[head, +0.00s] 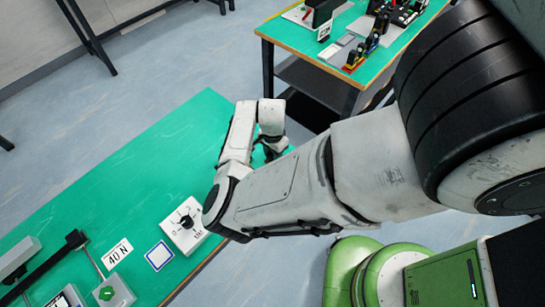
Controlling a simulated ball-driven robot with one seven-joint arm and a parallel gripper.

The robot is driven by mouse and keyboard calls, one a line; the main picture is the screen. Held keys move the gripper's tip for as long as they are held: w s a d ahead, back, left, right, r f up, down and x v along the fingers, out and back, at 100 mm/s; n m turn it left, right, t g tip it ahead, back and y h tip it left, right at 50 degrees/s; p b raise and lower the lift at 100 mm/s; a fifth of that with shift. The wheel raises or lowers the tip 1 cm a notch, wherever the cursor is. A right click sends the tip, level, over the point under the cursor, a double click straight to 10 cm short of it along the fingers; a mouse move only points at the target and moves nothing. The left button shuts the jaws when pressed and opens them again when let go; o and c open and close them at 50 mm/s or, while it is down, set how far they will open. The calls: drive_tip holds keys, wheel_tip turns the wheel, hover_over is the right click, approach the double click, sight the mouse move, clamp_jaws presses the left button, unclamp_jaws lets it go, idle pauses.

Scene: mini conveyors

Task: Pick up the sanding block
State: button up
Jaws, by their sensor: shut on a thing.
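My gripper (272,148) is at the far right end of the green bench top (150,150), low over its edge and partly hidden by my own wrist and forearm. Its dark fingers show only in part. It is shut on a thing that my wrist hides. I cannot make out the sanding block anywhere in the head view, so I cannot tell its shape or whether it touches the bench.
A white dial box (184,227), a blue-framed square (159,256), a "40 N" label (117,254) and a green-button box (115,291) lie on the near left bench. A second green table (290,30) with several parts stands behind. The bench's middle is clear.

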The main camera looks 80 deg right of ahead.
drive_tip(key=c, duration=0.3)
drive_tip(key=shift+r, duration=0.1)
drive_tip(key=shift+c, duration=0.2)
drive_tip(key=shift+r, duration=0.6)
drive_tip(key=s+a+r+b, duration=0.3)
drive_tip(key=s+a+r, duration=0.6)
drive_tip(key=s+r, duration=0.1)
drive_tip(key=shift+a+r, duration=0.35)
drive_tip(key=shift+r, duration=0.45)
drive_tip(key=o, duration=0.5)
drive_tip(key=c, duration=0.4)
